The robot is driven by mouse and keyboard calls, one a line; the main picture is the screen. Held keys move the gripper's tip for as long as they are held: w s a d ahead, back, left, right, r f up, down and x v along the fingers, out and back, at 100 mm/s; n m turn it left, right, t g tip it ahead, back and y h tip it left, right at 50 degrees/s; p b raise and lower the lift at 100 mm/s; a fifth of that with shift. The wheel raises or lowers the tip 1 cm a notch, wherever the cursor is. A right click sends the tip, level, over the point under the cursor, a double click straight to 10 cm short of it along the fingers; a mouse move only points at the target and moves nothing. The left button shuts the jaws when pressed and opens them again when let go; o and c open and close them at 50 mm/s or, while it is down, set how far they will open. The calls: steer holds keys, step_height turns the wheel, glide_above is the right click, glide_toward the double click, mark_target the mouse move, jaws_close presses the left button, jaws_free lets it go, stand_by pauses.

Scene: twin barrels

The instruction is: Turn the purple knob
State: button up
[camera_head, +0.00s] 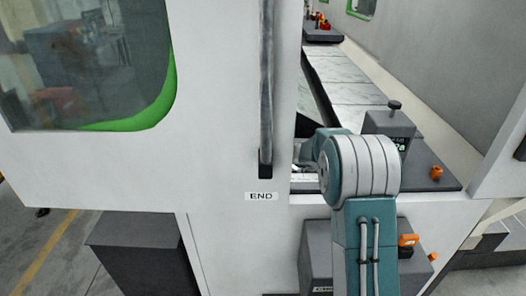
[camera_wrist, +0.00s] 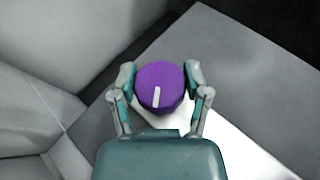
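The purple knob (camera_wrist: 160,86) is round with a white line on its face, and it shows in the wrist view. The line points almost straight down, tilted slightly. My gripper (camera_wrist: 160,82) has one finger on each side of the knob. The right finger looks close to or touching the knob's side, and the left finger is also right beside it. I cannot tell whether they press on it. In the head view my arm hides the gripper and the knob.
A dark box with a black knob (camera_head: 394,106) and an orange knob (camera_head: 436,172) are to the right. A pale conveyor (camera_head: 350,80) runs behind.

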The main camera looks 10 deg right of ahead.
steer(key=o, duration=0.3)
steer(key=shift+f, duration=0.1)
steer(key=v, duration=1.2)
steer(key=shift+w, duration=0.1)
